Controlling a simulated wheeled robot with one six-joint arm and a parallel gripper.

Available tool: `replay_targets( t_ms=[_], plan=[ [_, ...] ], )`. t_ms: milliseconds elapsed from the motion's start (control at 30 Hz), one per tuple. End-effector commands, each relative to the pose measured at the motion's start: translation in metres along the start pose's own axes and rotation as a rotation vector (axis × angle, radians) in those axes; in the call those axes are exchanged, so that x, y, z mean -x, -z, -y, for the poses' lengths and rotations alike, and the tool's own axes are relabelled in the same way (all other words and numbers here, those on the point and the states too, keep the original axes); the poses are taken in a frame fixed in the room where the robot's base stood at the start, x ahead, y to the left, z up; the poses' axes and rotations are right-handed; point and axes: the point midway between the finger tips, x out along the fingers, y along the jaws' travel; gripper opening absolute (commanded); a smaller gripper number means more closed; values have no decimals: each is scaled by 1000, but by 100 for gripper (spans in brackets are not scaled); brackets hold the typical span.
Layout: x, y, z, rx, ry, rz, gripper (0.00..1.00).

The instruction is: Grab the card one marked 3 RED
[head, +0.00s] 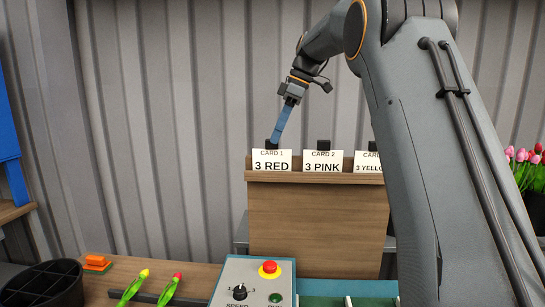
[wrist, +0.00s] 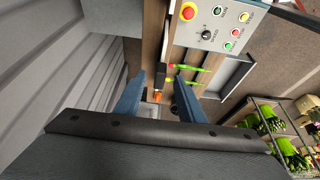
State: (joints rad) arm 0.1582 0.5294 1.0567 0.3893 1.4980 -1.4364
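The white card marked "CARD 1, 3 RED" (head: 272,162) stands upright at the left end of a wooden ledge (head: 315,177). A small black block shows just behind its top edge. My gripper (head: 275,142) points down with its blue fingers at the top of this card. In the wrist view, the two fingers of my gripper (wrist: 160,76) are spread, with a black block (wrist: 161,77) between them and a gap on each side. From the head view I cannot tell whether the fingers touch the card.
The "3 PINK" card (head: 322,162) stands to the right, then the "3 YELLOW" card (head: 368,163), partly hidden by my arm. A control box with a red button (head: 270,268) is in front. A corrugated wall is behind.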

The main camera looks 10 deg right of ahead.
Motion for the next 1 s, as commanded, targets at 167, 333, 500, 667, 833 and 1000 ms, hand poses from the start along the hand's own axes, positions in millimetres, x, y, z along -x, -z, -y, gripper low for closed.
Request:
replay_targets(
  t_ms=[167, 333, 500, 667, 833, 1000],
  plan=[
    [-24, 2, 1, -1, 4, 1, 36],
    [-40, 0, 0, -3, 0, 1, 36],
    [-42, -1, -1, -4, -2, 0, 36],
    [-42, -1, -1, -4, -1, 1, 24],
    [-42, -1, -1, -4, -1, 1, 0],
    [-42, -1, -1, -4, -1, 1, 0]
  ],
)
